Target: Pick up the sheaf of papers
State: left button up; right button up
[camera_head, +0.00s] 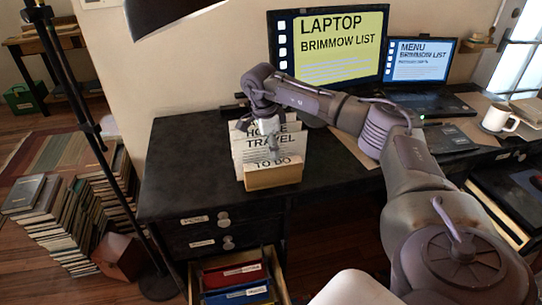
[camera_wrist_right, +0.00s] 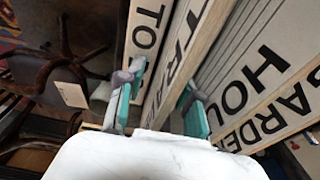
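Paper sheaves (camera_head: 248,148) stand upright in a small tan wooden holder (camera_head: 273,178) on the black desk. My right gripper (camera_head: 268,137) is over the holder, in front of the papers. In the right wrist view its two teal-padded fingers (camera_wrist_right: 163,92) are apart, with the sheaf marked TRA... (camera_wrist_right: 178,62) running between them. A TO-marked sheaf (camera_wrist_right: 146,30) is left of it and a HOU-marked one (camera_wrist_right: 262,75) right. I cannot tell whether the pads touch paper. My left gripper is not in view.
A monitor (camera_head: 372,25) and a laptop (camera_head: 425,62) stand behind my right arm. A white mug (camera_head: 498,119) is at the right. An open drawer (camera_head: 238,278) of folders sticks out below. The desk left of the holder (camera_head: 185,150) is clear. Book stacks (camera_head: 50,222) stand on the floor.

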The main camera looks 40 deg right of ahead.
jog(key=shift+f, duration=0.15)
grip_shut()
dwell(0.5)
